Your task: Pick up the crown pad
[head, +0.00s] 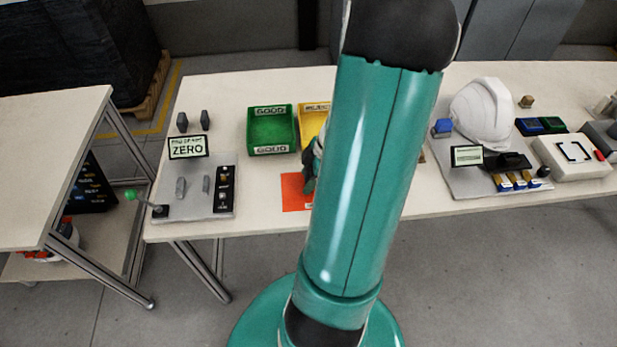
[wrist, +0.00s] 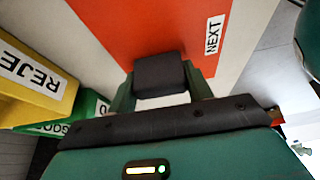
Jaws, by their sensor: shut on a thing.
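The crown pad (wrist: 160,72) is a small dark block in the wrist view. My gripper (wrist: 162,84) is shut on it, with one green finger at each side. Behind the pad lies an orange mat (wrist: 140,28) marked NEXT; I cannot tell whether the pad touches it or hangs just above it. In the head view the orange mat (head: 294,192) shows left of my arm, near the table's front edge. A little of my gripper (head: 311,168) shows there, and my arm hides the pad.
A green GOOD bin (head: 272,148) and a yellow bin (head: 309,118) stand behind the mat. A panel with a ZERO sign (head: 188,147) is at left. A white helmet shell (head: 483,113) stands at right on a grey board. Bare table lies between panel and mat.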

